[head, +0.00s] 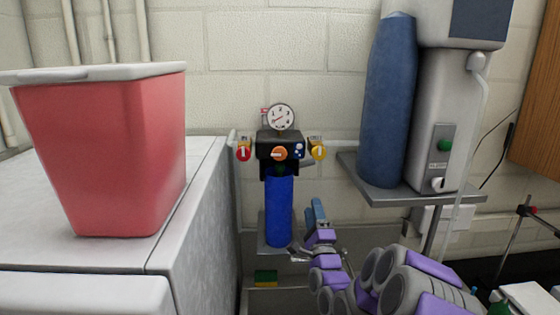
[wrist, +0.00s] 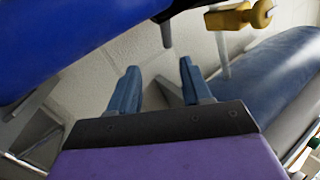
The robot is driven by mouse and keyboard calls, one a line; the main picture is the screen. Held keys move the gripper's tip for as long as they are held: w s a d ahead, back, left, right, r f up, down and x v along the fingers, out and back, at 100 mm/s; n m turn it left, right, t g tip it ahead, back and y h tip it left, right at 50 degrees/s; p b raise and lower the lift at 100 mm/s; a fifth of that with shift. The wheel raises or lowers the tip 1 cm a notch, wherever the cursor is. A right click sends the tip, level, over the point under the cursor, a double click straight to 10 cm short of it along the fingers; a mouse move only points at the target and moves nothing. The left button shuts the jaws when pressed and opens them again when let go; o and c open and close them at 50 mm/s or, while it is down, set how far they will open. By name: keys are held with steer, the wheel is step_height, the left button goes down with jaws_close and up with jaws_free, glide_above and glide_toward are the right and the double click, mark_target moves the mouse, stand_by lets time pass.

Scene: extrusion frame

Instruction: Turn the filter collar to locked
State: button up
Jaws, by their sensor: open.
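The filter unit hangs on the wall in the head view, with a black head (head: 278,146) above a long blue bowl (head: 279,212). The collar cannot be told apart clearly where the black head meets the bowl. A round gauge (head: 281,117) sits on top, and an orange knob (head: 280,153) is on the front. My gripper (head: 317,212) is just right of the lower bowl. In the wrist view its two blue fingers (wrist: 160,80) are apart with nothing between them. The blue bowl (wrist: 70,40) crosses that view's upper left, outside the fingers.
A red valve handle (head: 244,152) and a yellow one (head: 318,151) flank the head. A blue-grey cylinder (head: 388,105) and a grey dispenser (head: 443,125) stand on a shelf (head: 410,197) to the right. A red bin (head: 103,155) stands on the white cabinet (head: 208,190) at left.

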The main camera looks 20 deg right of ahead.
mark_target(307, 164)
steer(key=shift+m, duration=0.3)
steer(key=p+x, duration=0.1)
steer(key=x, duration=0.4)
steer(key=p+x, duration=0.1)
steer(key=x, duration=0.5)
steer(key=d+p+x, duration=0.1)
steer(key=x, duration=0.5)
steer(key=shift+s+r, duration=0.2)
steer(key=shift+s, duration=0.1)
steer(key=shift+w+a+r, duration=0.15)
steer(key=shift+w+r, duration=0.05)
steer(key=shift+d, duration=0.35)
steer(key=c, duration=0.4)
steer(key=shift+a, duration=0.1)
jaws_close()
steer(key=shift+f, duration=0.1)
